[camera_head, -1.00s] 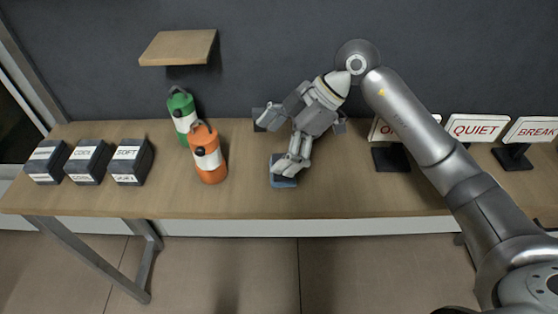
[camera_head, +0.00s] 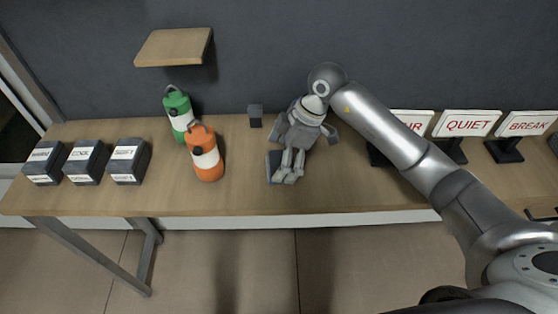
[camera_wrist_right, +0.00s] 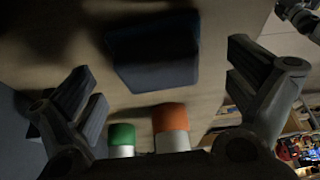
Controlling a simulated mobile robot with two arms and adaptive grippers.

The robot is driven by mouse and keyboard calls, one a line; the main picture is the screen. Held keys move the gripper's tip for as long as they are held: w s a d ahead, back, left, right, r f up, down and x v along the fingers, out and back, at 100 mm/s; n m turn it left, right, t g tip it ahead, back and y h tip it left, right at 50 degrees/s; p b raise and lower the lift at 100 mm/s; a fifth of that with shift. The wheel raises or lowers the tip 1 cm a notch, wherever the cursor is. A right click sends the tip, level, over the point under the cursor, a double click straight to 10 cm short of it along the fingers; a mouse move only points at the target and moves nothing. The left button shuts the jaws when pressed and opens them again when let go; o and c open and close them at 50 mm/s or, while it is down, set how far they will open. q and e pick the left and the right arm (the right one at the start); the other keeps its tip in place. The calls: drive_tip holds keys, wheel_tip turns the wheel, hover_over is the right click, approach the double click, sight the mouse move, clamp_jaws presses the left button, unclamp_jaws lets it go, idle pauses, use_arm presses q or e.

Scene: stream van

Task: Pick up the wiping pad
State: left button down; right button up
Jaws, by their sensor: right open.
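The wiping pad, a dark blue-grey block (camera_head: 273,166), lies on the wooden table near the middle, partly covered by my right gripper (camera_head: 286,178) in the head view. My right gripper is open, with its fingers over and beside the pad's right side. In the right wrist view the pad (camera_wrist_right: 155,52) appears beyond and between the two open finger pairs (camera_wrist_right: 166,90). Nothing is held between them, and I cannot tell how high they are above the table. My left gripper is not in view.
A green-and-white canister (camera_head: 179,111) and an orange-and-white canister (camera_head: 205,156) stand left of the pad. A small dark block (camera_head: 255,115) sits behind it. Labelled dark boxes (camera_head: 86,162) are far left; signs (camera_head: 466,123) stand right. A wooden shelf (camera_head: 172,47) hangs on the wall.

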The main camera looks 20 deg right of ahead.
drive_tip(key=shift+x, duration=0.95)
drive_tip(key=c, duration=1.1)
drive_tip(key=shift+r, duration=0.15)
